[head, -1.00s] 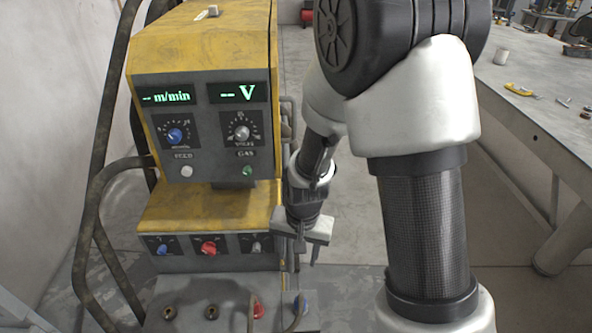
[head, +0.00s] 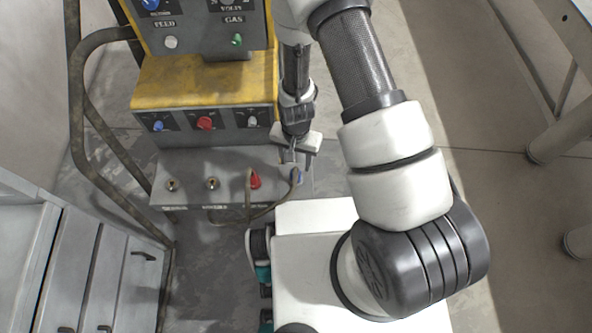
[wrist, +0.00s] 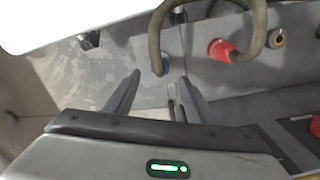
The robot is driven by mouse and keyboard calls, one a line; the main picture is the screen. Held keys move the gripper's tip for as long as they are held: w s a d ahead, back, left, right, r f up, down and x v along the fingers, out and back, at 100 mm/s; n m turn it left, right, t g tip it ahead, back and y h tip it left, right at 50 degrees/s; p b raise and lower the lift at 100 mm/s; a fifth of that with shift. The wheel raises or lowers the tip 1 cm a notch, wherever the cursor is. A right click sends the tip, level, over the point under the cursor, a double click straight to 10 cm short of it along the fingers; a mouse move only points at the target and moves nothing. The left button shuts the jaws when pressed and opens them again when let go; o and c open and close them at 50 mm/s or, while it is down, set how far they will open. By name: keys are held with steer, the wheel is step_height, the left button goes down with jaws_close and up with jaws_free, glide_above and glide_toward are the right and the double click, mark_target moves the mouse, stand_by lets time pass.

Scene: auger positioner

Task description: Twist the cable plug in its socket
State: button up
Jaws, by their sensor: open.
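A dark cable links into both. The red plug (wrist: 222,50) is to the right there, outside the jaws.
Two empty brass sockets (head: 172,185) (head: 212,184) are at the panel's left. The yellow machine (head: 200,80) with knobs rises behind the panel. A bent pipe frame (head: 80,120) stands left, and a grey drawer cabinet (head: 80,270) is at lower left. Open floor lies right.

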mark_target(296, 171)
step_height(296, 171, down, 7)
steer(key=shift+f+b, duration=0.1)
steer(key=shift+b, duration=0.4)
steer(key=shift+c, duration=0.4)
steer(key=c, duration=1.1)
steer(key=n+b, duration=0.1)
steer(key=n, duration=0.3)
steer(key=shift+c, duration=0.2)
steer(key=o, duration=1.2)
step_height(296, 171, up, 18)
steer(key=p, duration=0.3)
steer(key=shift+f, duration=0.25)
